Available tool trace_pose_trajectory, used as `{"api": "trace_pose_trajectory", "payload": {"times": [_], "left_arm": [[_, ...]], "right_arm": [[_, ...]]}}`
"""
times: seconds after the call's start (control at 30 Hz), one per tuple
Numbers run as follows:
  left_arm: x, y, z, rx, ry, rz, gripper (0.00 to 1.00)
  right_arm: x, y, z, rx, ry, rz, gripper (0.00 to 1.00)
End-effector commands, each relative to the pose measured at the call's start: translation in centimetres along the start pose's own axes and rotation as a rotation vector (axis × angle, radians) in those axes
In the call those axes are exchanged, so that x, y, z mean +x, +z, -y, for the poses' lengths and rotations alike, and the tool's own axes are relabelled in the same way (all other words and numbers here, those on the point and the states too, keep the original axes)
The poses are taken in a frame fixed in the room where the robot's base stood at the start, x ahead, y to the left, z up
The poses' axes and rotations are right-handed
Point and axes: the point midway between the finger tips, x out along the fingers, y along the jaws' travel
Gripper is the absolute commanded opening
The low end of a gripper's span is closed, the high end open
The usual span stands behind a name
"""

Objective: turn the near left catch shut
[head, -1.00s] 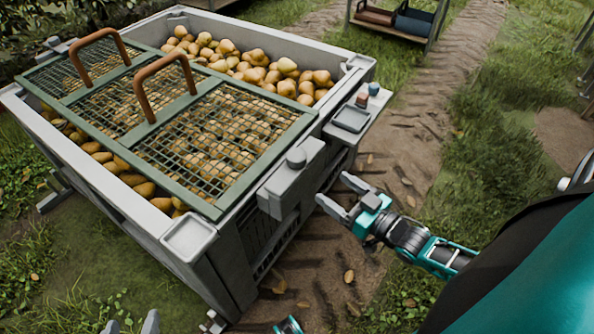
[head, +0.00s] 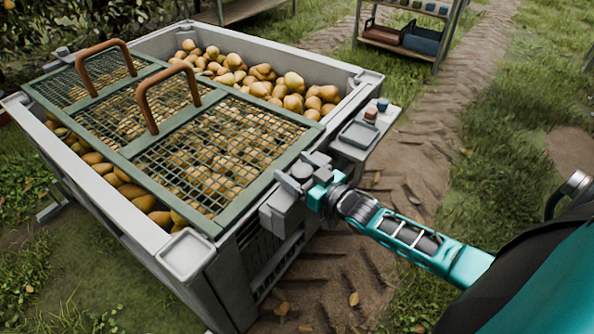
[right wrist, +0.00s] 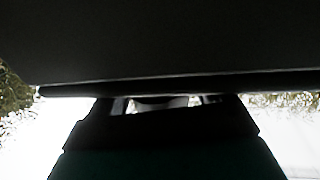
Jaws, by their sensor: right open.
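The catch is a grey block (head: 280,214) with a round knob (head: 302,170) on top, on the near right side of the bin (head: 186,258) in the head view. My right gripper (head: 301,175) is open, with its fingers on either side of the knob; I cannot tell whether they touch it. The green mesh lid (head: 214,222) with brown handles lies over part of the bin. In the right wrist view a dark shape fills most of the picture, and a small grey rounded piece (right wrist: 160,102) shows in the gap. My left gripper is not in view.
Pears (head: 290,82) fill the bin, uncovered at its far right side. A grey side shelf (head: 365,138) with a tray and small blocks sticks out just beyond the catch. A rack (head: 410,45) stands at the back. The dirt track on the right is clear.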

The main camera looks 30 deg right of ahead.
Motion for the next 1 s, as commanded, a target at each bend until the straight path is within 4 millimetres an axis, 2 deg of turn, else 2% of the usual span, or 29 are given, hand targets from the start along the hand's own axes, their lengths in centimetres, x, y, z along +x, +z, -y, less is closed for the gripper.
{"api": "trace_pose_trajectory", "payload": {"times": [0.2,1.0], "left_arm": [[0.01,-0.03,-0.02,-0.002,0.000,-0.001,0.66],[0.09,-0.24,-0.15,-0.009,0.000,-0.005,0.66]], "right_arm": [[0.00,0.01,0.03,0.001,0.000,0.001,0.77],[-0.04,0.03,0.02,0.000,0.000,0.001,0.03]]}}
